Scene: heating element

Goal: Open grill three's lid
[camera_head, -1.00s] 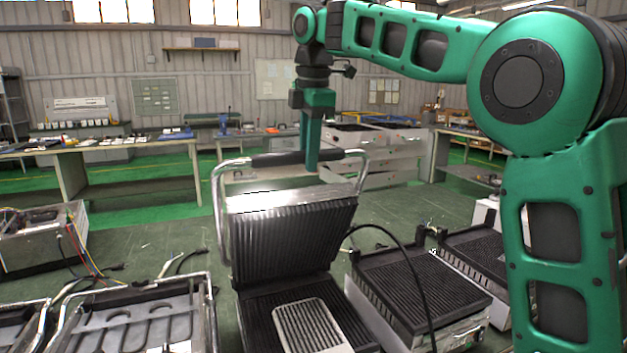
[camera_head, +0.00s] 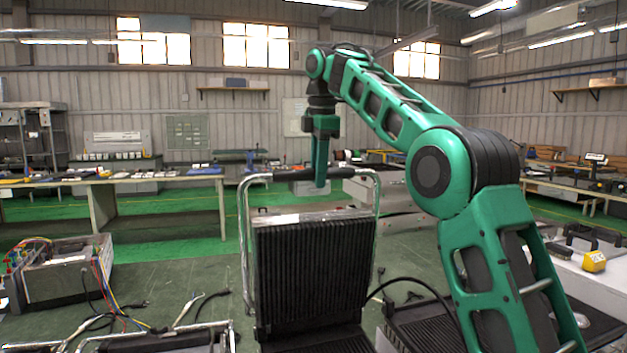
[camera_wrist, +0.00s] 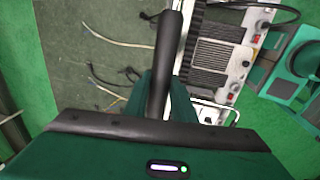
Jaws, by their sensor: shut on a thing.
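The grill lid (camera_head: 312,265) in the middle of the head view stands nearly upright, its black ribbed inner face showing. Its chrome side bars carry a black handle (camera_head: 292,175) across the top, which also shows in the wrist view (camera_wrist: 166,55). My gripper (camera_head: 321,181) reaches down from above and is shut on this handle, right of its middle. In the wrist view the green fingers (camera_wrist: 158,98) sit on either side of the handle. The grill's lower plate (camera_head: 312,340) shows only in part at the bottom edge of the head view.
An open electrical box (camera_head: 62,275) with loose wires lies at the left. Other grills stand beside this one, partly cut off or behind my arm. A black cable (camera_head: 415,285) runs at the lid's right. Workbenches (camera_head: 100,182) line the back, with green floor before them.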

